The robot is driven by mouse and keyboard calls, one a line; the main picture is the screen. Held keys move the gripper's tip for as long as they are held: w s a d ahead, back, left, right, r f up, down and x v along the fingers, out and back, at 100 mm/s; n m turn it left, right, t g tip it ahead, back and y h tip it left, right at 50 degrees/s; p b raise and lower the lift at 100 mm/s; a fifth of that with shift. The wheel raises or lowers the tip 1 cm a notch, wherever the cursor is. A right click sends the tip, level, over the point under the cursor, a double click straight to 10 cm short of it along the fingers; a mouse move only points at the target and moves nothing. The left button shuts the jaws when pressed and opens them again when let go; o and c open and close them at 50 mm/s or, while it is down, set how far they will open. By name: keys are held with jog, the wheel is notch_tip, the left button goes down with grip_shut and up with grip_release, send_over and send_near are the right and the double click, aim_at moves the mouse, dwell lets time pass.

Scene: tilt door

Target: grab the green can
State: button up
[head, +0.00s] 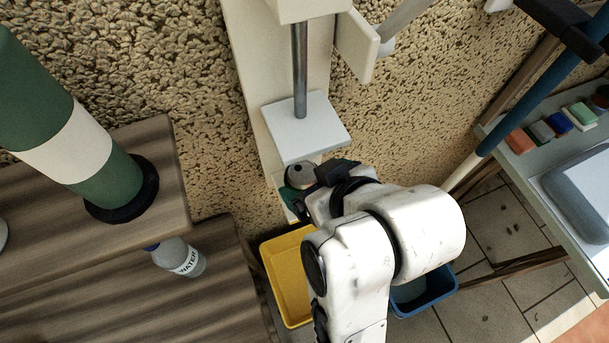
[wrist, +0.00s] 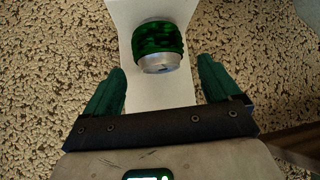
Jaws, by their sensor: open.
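The green can (wrist: 158,42) shows in the wrist view at the top centre, against a pale board, with its silver end towards me. In the head view the can (head: 300,176) is partly hidden behind my wrist, below a white plate on a metal rod. My gripper (wrist: 158,80) is open, with one green finger to the left of the can and one to the right. The fingertips are near the can's lower end in the picture, and I see no contact. In the head view the fingers are mostly hidden by my arm.
A yellow bin (head: 290,275) and a blue bin (head: 424,290) stand below my arm. A wooden shelf (head: 90,240) with a green-and-white cylinder (head: 75,140) and a water bottle (head: 180,257) is at left. A white plate (head: 305,126) hangs above the can. A sink counter (head: 560,215) is at right.

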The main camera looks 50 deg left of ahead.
aim_at(303, 178)
jog(key=shift+d+f+p+x, duration=0.15)
jog(key=shift+p+x, duration=0.05)
jog(key=shift+x, duration=1.35)
jog(key=shift+d+f+p+x, duration=0.15)
jog(key=shift+x, duration=1.4)
jog(key=c, duration=1.1)
jog(key=shift+c, duration=0.2)
jog(key=shift+r, duration=0.15)
